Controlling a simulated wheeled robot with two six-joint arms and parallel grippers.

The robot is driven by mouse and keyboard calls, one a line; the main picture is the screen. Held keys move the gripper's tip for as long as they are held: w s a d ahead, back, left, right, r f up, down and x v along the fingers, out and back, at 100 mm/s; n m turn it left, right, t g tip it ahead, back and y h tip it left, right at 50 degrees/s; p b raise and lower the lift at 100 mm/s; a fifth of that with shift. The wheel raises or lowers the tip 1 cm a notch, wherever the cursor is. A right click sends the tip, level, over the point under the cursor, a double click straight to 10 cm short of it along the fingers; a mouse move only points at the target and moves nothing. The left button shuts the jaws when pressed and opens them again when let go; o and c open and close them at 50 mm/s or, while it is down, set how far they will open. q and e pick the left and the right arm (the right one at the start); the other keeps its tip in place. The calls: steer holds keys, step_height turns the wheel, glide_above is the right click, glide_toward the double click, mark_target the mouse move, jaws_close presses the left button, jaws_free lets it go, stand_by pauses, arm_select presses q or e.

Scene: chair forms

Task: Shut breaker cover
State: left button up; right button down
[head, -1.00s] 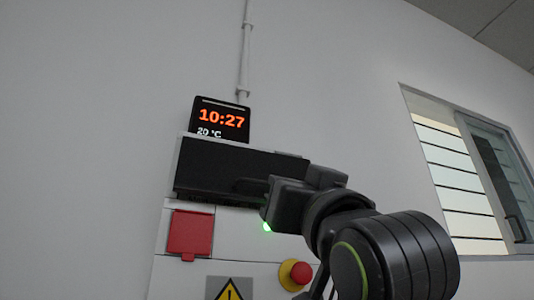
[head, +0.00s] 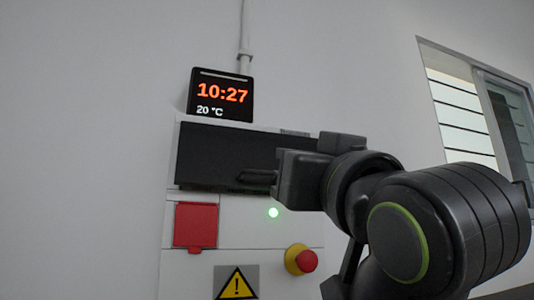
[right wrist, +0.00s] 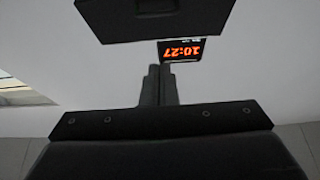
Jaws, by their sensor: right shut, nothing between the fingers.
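The dark breaker cover (head: 222,155) is a wide flat panel across the top of the white wall cabinet, just under the clock. I cannot tell how far it stands open. My right gripper (head: 244,178) is in front of the cover's lower middle and hides part of its right half. Its fingers are together with nothing between them; I cannot tell whether they touch the cover. In the right wrist view the shut fingers (right wrist: 158,75) point toward a dark panel (right wrist: 150,18), apart from it in the picture. My left gripper is not in view.
A clock (head: 222,95) sits on top of the cabinet. Below the cover are a red square flap (head: 195,225), a green light (head: 273,212), a red knob on a yellow base (head: 306,261) and a warning sign (head: 237,284). A window (head: 460,115) is at right; the left wall is bare.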

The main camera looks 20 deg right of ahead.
steer(key=w+r+p, duration=0.2)
steer(key=w+p, duration=0.8)
steer(key=w, duration=0.1)
steer(key=shift+w, duration=0.25)
steer(key=shift+a, duration=0.15)
